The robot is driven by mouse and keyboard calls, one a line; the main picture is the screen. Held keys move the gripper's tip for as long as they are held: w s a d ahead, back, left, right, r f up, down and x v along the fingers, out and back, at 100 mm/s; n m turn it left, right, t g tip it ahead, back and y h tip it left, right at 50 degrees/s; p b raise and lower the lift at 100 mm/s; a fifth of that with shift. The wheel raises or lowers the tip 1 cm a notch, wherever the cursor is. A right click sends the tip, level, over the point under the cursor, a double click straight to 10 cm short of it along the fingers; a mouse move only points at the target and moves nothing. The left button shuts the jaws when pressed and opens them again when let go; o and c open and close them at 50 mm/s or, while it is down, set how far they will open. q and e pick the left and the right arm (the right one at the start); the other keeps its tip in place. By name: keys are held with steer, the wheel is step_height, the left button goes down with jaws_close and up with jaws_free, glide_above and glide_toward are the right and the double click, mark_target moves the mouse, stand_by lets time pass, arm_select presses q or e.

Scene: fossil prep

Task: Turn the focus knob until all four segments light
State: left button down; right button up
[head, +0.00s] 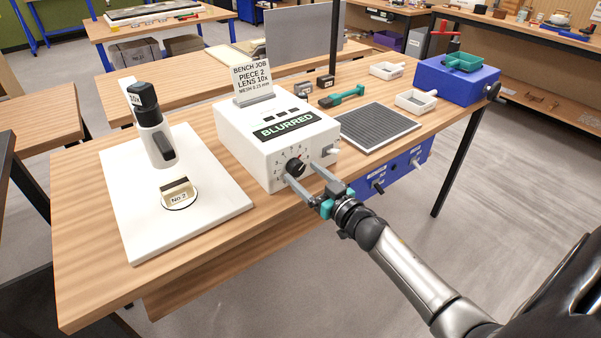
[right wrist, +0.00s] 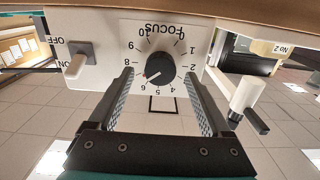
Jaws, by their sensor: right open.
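The black focus knob (head: 295,167) is on the front of a white box (head: 246,150). In the right wrist view the knob (right wrist: 160,70) sits in an upside-down numbered dial, its red mark pointing close to 7. The box's display (head: 285,126) reads BLURRED. The small segments (head: 279,111) on top look dark; I cannot count them surely. My right gripper (head: 299,171) is open at the knob, one finger on each side. In the right wrist view a gap shows between the knob and each finger (right wrist: 158,78). My left gripper is not in view.
An OFF/ON switch (right wrist: 76,65) is beside the dial. A white microscope (head: 154,135) with a 10x top and a No 2 piece (head: 177,191) stands on a white plate (head: 225,199). A dark mesh mat (head: 378,127) and a blue box (head: 453,82) lie to the right.

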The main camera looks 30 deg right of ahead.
steer(key=shift+w+a, duration=0.1)
steer(key=shift+w, duration=1)
jaws_close()
